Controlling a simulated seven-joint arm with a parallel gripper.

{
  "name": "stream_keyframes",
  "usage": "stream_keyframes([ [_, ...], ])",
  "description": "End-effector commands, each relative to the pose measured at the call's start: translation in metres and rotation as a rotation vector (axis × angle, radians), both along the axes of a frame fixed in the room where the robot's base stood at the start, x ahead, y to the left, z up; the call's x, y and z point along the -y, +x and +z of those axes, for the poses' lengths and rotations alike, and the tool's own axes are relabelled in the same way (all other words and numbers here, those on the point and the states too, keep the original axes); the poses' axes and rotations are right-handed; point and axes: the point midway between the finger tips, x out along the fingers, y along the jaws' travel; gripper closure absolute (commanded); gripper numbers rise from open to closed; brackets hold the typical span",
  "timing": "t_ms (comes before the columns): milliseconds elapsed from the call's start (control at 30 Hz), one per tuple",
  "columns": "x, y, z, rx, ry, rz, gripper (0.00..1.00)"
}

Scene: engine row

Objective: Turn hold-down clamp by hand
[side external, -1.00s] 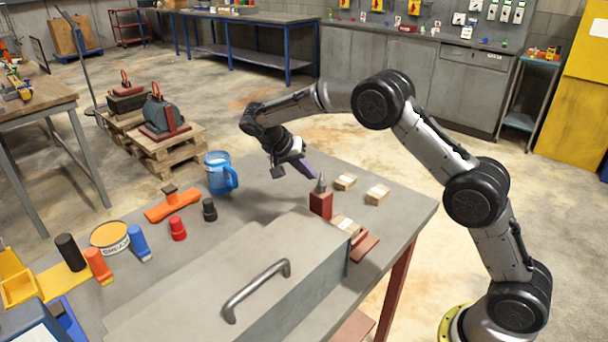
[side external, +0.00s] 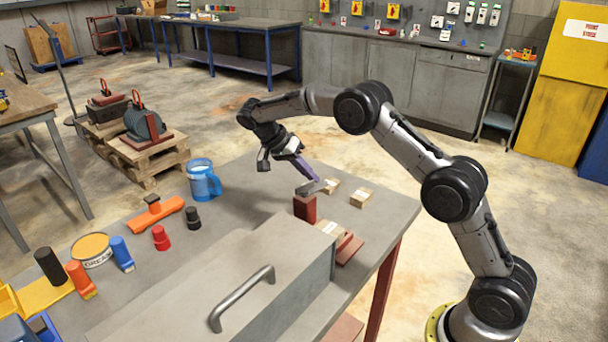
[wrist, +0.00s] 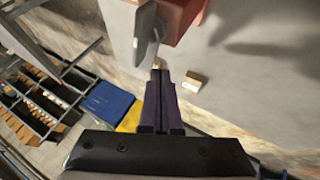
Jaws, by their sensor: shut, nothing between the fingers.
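The hold-down clamp (side external: 311,187) is a small grey lever on top of a red block (side external: 305,208) on the workbench. In the side view it lies across the block and points right. The wrist view shows the grey clamp (wrist: 149,30) and part of the red block (wrist: 182,12) at the top. My gripper (side external: 316,177) has dark purple fingers, shut and empty. Its tips are right by the clamp's far side; I cannot tell if they touch. In the wrist view the fingertips (wrist: 161,72) are just below the clamp end.
Small cardboard boxes (side external: 360,198) lie right of the block. A grey case with a handle (side external: 243,298) fills the bench front. Bare bench lies between mug and block.

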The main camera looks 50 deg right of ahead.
Motion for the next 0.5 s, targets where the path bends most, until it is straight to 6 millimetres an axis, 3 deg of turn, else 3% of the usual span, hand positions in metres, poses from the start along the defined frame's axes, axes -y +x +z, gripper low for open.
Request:
stream_keyframes([
  [500, 0.005, -0.026, 0.0, -0.002, 0.0, -0.141, 1.0],
])
